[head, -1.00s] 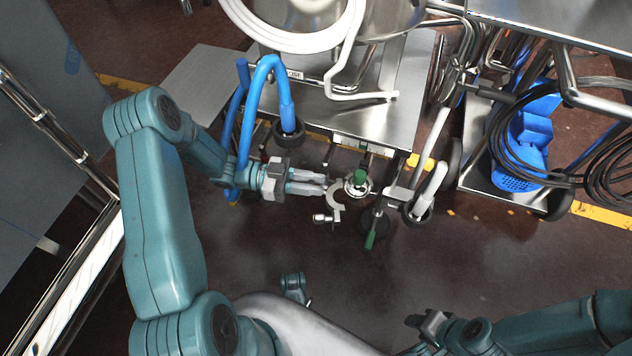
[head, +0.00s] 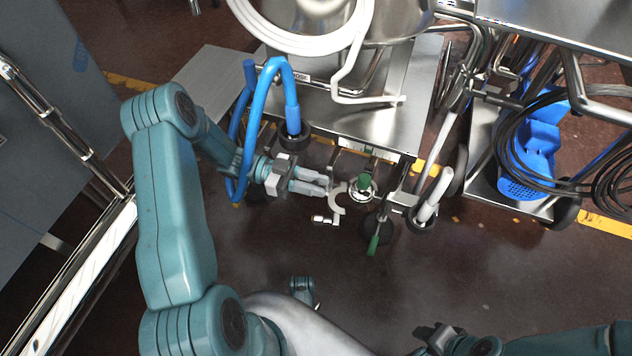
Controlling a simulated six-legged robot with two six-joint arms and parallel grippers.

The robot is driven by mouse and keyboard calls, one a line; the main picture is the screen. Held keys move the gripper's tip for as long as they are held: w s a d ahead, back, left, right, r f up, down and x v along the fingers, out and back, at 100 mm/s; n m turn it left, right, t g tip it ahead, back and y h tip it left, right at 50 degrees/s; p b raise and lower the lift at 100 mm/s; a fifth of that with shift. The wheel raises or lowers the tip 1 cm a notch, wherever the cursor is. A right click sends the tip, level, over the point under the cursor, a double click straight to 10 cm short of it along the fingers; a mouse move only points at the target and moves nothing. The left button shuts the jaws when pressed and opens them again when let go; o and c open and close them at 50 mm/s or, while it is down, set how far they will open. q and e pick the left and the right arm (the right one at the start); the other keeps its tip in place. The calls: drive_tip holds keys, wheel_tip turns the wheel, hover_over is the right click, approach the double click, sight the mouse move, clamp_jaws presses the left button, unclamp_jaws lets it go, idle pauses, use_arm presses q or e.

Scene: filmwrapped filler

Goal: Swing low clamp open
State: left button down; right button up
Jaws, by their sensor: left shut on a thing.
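The low clamp (head: 338,205) is a small silvery ring clamp, hanging with its curved half swung out to the left and a small nut end at its lower left. It sits beside a round metal fitting with a green knob (head: 364,181). My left gripper (head: 326,184) reaches in from the left, its fingers shut at the clamp's upper end; the exact contact is too small to see. My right gripper (head: 432,334) is low in the picture, away from the clamp; its fingers are too unclear to judge.
A steel trolley (head: 398,121) with a coiled white hose (head: 300,38) stands behind the clamp. A blue hose (head: 247,125) loops around my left wrist area. A green-handled valve (head: 374,243) hangs right of the clamp. A blue machine (head: 527,160) stands at right. The floor in front is clear.

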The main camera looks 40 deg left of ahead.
use_arm(q)
drive_tip(key=c, duration=1.1)
unclamp_jaws()
drive_tip(key=p+v, duration=0.2)
drive_tip(key=v, duration=1.4)
drive_tip(key=shift+a+p, duration=0.2)
drive_tip(key=shift+p, duration=0.1)
drive_tip(key=shift+s, duration=0.1)
